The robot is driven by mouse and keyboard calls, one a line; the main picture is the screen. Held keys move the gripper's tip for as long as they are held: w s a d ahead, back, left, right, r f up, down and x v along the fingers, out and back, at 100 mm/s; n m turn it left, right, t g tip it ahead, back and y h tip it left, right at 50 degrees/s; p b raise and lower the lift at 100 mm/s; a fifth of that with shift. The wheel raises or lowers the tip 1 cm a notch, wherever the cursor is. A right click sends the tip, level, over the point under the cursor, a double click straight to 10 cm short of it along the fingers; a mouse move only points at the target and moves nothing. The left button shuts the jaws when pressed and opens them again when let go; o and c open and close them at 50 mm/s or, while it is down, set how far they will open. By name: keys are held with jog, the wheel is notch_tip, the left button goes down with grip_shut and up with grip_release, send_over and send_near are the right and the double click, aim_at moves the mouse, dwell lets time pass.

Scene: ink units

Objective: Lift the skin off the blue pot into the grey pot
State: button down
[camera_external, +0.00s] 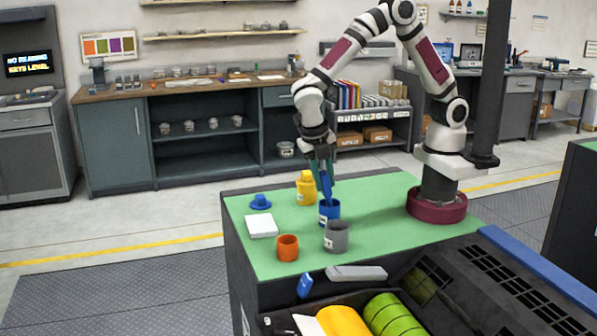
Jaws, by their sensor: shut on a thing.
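The blue pot (329,212) stands on the green table top, below my gripper. The grey pot (336,239) stands just in front of it. My gripper (321,168) points down over the blue pot and is shut on a slim blue tool (326,187). The tool's lower end is at the blue pot's mouth; I cannot tell how deep it reaches. The inside of the blue pot and any skin are too small or hidden to see.
A yellow pot (306,191) stands behind the blue pot. An orange pot (288,248) is at the front left. A blue lid-like piece (260,202) and a white square pad (261,226) lie at the left. The green top (385,240) is clear to the right.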

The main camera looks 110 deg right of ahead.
notch_tip(320, 180, up, 8)
jog(key=shift+f, duration=0.1)
dwell(0.4)
dwell(0.5)
jog(key=w+a+r+y, duration=0.1)
jog(key=w+a+y, duration=0.25)
jog(key=a, duration=0.45)
jog(key=x, duration=0.3)
jog(key=w+x, duration=0.1)
jog(key=x, duration=0.2)
jog(key=w+d+x, duration=0.1)
jog(key=x, duration=0.2)
jog(key=shift+s+f, duration=0.1)
jog(key=shift+f, duration=0.35)
jog(key=shift+r, duration=0.1)
